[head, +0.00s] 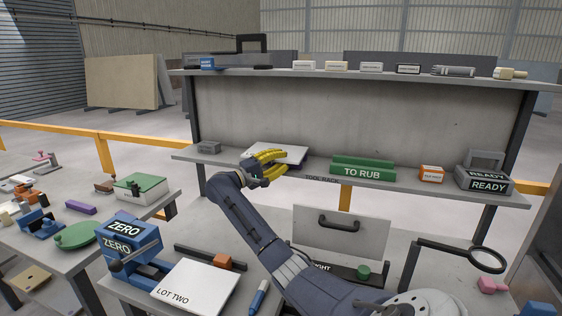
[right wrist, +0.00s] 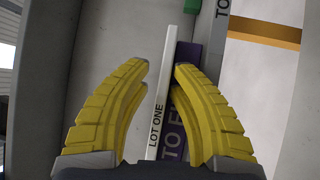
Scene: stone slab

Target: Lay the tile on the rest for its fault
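A thin white tile marked LOT ONE (right wrist: 160,115) shows edge-on in the right wrist view, between the yellow fingers of my right gripper (right wrist: 160,66). It lies on or against a purple rest (right wrist: 173,150) whose label starts "TO F"; the remainder is hidden. In the head view the tile (head: 290,151) is pale and sits at the lower shelf, with my right gripper (head: 284,159) at its left front. The fingers stand apart, with a gap between the left finger and the tile. A green rest marked TO RUB (head: 362,171) stands to the right. My left gripper is not in view.
A white tile marked LOT TWO (head: 196,287) lies on the front table beside a blue ZERO block (head: 128,240). An orange box (head: 431,174) and a READY block (head: 486,181) stand on the shelf's right. An upper shelf (head: 400,76) overhangs. A magnifier (head: 487,259) stands front right.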

